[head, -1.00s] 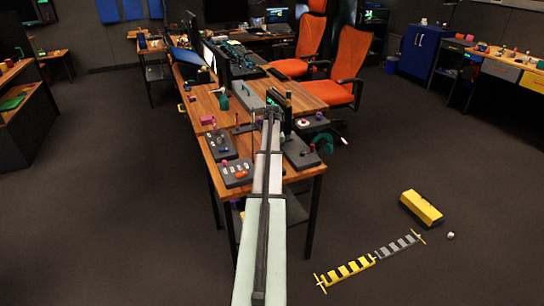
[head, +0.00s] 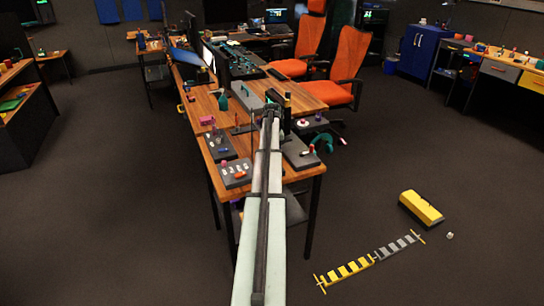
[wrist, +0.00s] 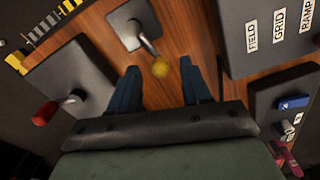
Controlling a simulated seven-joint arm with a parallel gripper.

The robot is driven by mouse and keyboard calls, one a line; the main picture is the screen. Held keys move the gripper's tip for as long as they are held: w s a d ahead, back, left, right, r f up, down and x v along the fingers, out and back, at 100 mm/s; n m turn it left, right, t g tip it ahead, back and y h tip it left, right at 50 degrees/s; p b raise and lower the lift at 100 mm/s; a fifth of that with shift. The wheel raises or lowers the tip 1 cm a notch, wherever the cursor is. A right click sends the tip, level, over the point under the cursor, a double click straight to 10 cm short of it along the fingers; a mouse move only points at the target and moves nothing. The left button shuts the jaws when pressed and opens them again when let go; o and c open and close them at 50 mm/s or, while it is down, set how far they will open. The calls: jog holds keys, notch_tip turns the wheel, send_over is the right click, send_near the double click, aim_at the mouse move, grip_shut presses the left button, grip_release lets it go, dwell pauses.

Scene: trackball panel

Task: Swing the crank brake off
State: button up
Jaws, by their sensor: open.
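In the wrist view, a small grey plate (wrist: 124,22) on the wooden desk carries a bent metal lever with a yellow knob (wrist: 160,66). To its left, a larger dark plate (wrist: 85,68) carries a crank with a red handle (wrist: 44,113); this red handle also shows right of my arm in the head view (head: 312,148). No label shows which of these is the crank brake. My gripper (wrist: 160,85) is open, with the yellow knob between and just beyond its fingertips. No contact is visible.
A dark panel (wrist: 262,62) labelled FIELD, GRID and RAMP stands right of the gripper. A plate with a blue switch (wrist: 293,103) lies below it. Bare wood (wrist: 175,20) shows between the plates. In the head view, an orange chair (head: 351,55) stands behind the desk.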

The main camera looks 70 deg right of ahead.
notch_tip(320, 180, up, 13)
jog(key=shift+f, duration=0.2)
jog(key=shift+w, duration=0.1)
dwell(0.6)
